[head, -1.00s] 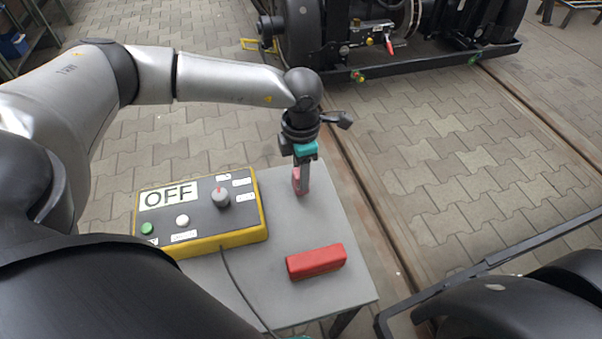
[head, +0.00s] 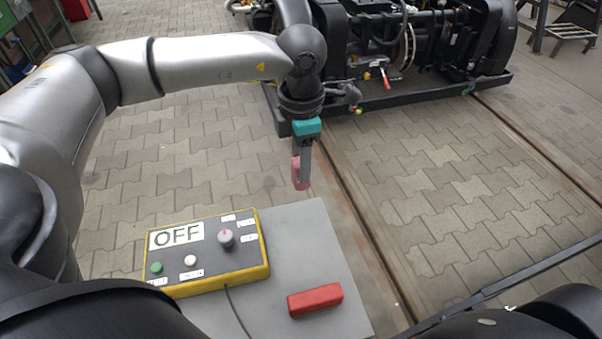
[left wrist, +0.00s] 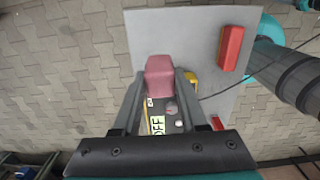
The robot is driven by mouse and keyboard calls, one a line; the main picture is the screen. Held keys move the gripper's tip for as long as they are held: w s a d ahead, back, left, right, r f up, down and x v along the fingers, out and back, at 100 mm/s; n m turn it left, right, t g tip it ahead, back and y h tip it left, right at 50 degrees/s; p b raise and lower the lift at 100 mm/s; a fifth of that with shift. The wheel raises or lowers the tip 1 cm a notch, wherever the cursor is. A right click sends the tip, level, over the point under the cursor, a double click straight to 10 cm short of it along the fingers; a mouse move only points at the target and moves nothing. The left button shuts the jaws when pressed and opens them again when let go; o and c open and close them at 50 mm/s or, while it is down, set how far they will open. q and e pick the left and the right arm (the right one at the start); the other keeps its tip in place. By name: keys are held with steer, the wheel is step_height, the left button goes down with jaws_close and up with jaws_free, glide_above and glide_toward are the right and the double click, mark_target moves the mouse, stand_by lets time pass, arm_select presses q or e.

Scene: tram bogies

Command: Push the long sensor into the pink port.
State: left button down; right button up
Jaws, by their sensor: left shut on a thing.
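My left gripper (head: 302,182) is shut on a pinkish-red block (head: 296,170) and holds it upright, clear above the grey table (head: 310,225). In the left wrist view the block (left wrist: 159,76) sits between the two fingertips of the gripper (left wrist: 158,84). A longer bright red block (head: 315,300) lies on the table; it also shows in the left wrist view (left wrist: 231,48). I cannot tell for sure which block is the long sensor. I cannot make out a pink port. My right gripper is not in view.
A yellow-rimmed control box (head: 210,258) with an OFF sign, buttons and a knob stands on the table, its cable running to the front. A black bogie (head: 420,75) with a red-handled lever stands beyond on the rails. The paving between is clear.

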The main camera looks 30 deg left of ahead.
arm_select(q)
steer(key=shift+r+p, duration=0.3)
steer(key=shift+r, duration=1.2)
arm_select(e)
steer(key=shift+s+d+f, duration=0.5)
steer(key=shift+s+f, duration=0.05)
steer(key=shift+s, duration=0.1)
arm_select(q)
steer(key=shift+s+d+f+m, duration=0.3)
steer(key=shift+f+m, duration=0.1)
steer(key=shift+m, duration=0.6)
steer(key=s+d+f+m+p, duration=0.2)
steer(key=s+d+f+m, duration=0.1)
steer(key=m, duration=1)
steer(key=s+d+f+m+p, duration=0.1)
steer(key=s+d+f+m, duration=0.3)
steer(key=m, duration=0.9)
steer(key=shift+s+d+f+p, duration=0.2)
steer(key=shift+s+d+p, duration=0.2)
steer(key=shift+s, duration=0.55)
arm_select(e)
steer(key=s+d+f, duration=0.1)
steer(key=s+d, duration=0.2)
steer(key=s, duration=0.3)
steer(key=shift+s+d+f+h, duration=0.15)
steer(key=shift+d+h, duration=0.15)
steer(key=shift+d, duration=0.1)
